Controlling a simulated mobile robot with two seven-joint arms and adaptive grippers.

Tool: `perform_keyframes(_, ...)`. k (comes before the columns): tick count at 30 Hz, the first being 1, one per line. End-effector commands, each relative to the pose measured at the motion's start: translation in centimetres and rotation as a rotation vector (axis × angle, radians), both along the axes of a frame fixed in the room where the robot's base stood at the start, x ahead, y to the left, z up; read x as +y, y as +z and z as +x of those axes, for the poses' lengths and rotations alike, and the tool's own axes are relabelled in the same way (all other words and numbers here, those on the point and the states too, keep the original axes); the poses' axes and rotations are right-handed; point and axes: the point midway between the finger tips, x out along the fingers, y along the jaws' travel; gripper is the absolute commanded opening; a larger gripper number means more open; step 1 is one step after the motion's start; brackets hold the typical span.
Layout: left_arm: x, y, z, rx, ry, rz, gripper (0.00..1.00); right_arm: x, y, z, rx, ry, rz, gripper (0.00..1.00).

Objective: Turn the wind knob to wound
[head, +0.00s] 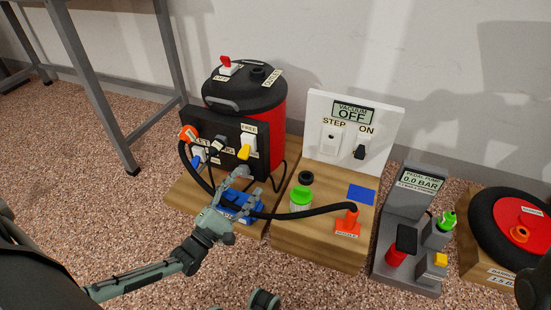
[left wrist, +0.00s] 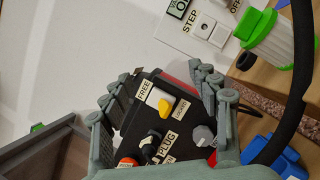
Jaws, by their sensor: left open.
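The black panel (head: 231,150) stands in front of a red and black canister. A yellow knob (head: 244,152), which looks like the wind knob, sits on the panel's right side below a FREE label (head: 249,130). My left gripper (head: 241,175) is open and empty just in front of the panel. Its fingers spread to either side of the knob (left wrist: 165,76), apart from it. A grey-green part at the bottom edge may be my right gripper (head: 262,300).
A grey knob (left wrist: 203,135) and a black plug are close to the yellow knob. A white vacuum panel (head: 351,130) and pedal pump (head: 407,235) stand right. Carpet in front is mostly clear.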

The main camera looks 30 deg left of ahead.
Motion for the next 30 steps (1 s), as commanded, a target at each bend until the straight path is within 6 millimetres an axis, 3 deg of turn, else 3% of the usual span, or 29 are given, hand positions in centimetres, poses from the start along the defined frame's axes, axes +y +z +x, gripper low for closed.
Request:
perform_keyframes(18,-6.8,10.2,1.7,-0.278,0.009,0.390,0.61,0.0,0.0,0.0,0.000,0.000,0.000,0.55)
perform_keyframes(24,-8.3,12.6,1.6,-0.350,0.026,0.478,0.61,0.0,0.0,0.0,0.000,0.000,0.000,0.55)
perform_keyframes(30,-8.9,13.6,1.6,-0.381,0.036,0.517,0.61,0.0,0.0,0.0,0.000,0.000,0.000,0.55)
